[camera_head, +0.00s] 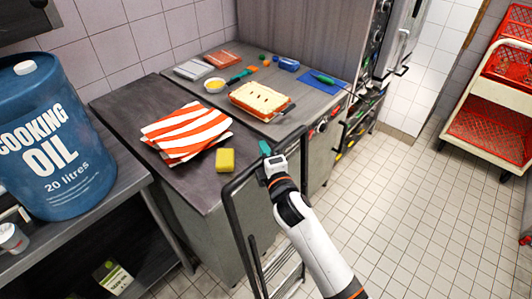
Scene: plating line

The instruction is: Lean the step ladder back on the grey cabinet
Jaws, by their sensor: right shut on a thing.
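The step ladder (237,222) has a dark looped frame and stands on the tiled floor in front of the grey cabinet (212,240), below the middle of the head view. Its top loop is about level with the counter's front edge. I cannot tell whether the frame touches the cabinet. My right gripper (267,156), with teal fingertips, is shut on the ladder's top bar. My right arm comes up from the bottom right and hides part of the ladder. The ladder's feet are out of view. My left gripper is not in view.
A striped cloth (185,130) and yellow sponge (225,160) lie near the counter's front edge. A baking dish (260,97) sits behind. A blue oil drum (55,140) stands left. Tiled floor (410,215) is open at right, below a trolley with red crates (490,137).

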